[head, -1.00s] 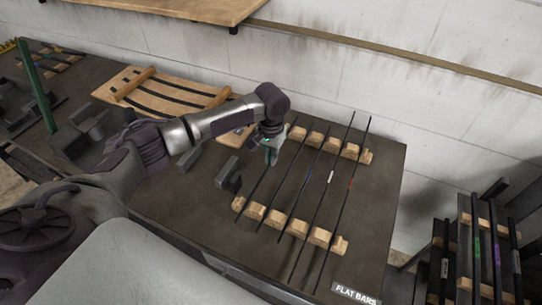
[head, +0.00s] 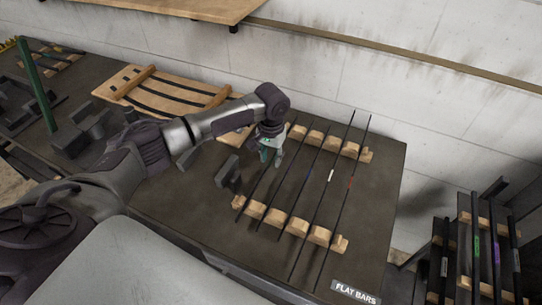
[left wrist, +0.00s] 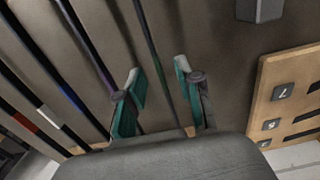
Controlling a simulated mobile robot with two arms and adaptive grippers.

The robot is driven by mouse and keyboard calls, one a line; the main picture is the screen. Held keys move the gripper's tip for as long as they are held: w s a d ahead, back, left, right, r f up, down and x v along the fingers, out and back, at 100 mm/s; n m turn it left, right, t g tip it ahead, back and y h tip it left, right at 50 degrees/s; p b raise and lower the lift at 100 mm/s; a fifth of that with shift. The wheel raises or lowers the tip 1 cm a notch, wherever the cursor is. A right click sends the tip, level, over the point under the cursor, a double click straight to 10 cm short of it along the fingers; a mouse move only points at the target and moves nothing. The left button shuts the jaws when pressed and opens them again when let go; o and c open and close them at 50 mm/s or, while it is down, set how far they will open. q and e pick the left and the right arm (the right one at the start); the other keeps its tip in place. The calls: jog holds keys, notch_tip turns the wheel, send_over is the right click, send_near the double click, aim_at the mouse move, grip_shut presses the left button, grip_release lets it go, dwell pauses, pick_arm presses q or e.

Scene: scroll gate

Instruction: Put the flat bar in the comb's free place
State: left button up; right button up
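The comb is two pale wooden notched rails, a near one (head: 273,216) and a far one (head: 318,138), on the dark table. Several thin dark flat bars lie across it, some with a red (head: 350,183), white (head: 331,176) or blue mark. My left gripper (head: 271,158) is over the comb's left end, close to the leftmost bar (head: 258,190). In the left wrist view, its teal fingers (left wrist: 156,76) are spread apart, with one dark bar (left wrist: 148,32) running between them. I cannot tell whether they touch it. My right gripper is not in view.
A dark block (head: 228,172) stands left of the comb. A wooden board with dark strips (head: 165,90) lies further back left. A FLAT BARS label (head: 355,292) is at the table's front edge. A rack of bars (head: 480,250) stands at right, and a wall runs behind.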

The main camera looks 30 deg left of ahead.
pick_arm(q)
notch_tip(320, 180, up, 12)
dwell(0.5)
dwell(0.4)
